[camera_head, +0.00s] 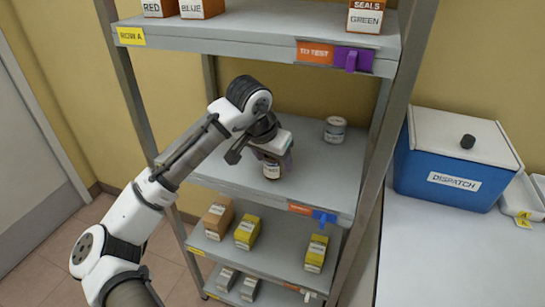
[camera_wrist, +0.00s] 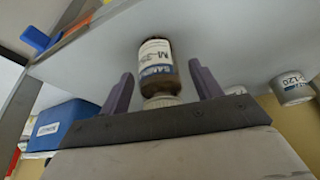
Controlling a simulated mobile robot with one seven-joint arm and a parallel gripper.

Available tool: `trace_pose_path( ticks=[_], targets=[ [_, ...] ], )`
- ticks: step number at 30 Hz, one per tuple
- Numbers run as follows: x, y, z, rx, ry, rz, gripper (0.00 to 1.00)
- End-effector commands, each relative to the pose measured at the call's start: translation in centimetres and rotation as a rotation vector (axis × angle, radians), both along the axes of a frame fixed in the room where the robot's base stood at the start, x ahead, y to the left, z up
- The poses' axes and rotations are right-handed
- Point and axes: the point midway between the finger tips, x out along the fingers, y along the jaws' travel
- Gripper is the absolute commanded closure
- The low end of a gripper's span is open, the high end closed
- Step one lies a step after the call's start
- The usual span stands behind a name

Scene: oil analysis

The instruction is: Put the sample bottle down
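The sample bottle (camera_head: 271,172) is brown with a white label and stands upright on the middle shelf (camera_head: 312,182), near its front edge. In the wrist view the bottle (camera_wrist: 157,62) shows its label and its pale cap, which is on the gripper side. My gripper (camera_head: 273,157) is above and around the bottle. In the wrist view its two purple fingers (camera_wrist: 163,86) stand apart on either side of the bottle, with a gap visible at each side. The gripper is open.
A white labelled can (camera_head: 335,130) stands further back on the same shelf, to the right. The upper shelf (camera_head: 260,35) hangs above, with boxes and a purple clip. Rack posts flank the shelf. A blue dispatch box (camera_head: 445,170) sits on the counter at right.

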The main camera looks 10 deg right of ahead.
Motion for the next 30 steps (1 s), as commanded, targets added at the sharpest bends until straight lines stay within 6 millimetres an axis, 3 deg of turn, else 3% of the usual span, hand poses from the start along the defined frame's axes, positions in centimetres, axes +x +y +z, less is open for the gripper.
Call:
trace_pose_path(
  ticks=[8, 22, 30],
  targets=[
    [0.0, 0.1, 0.6, 0.001, -0.002, 0.001, 0.36],
    [-2.5, 2.5, 9.0, -0.001, -0.003, -0.001, 0.36],
    [-3.2, 3.2, 11.3, -0.001, -0.001, 0.0, 0.36]
  ],
)
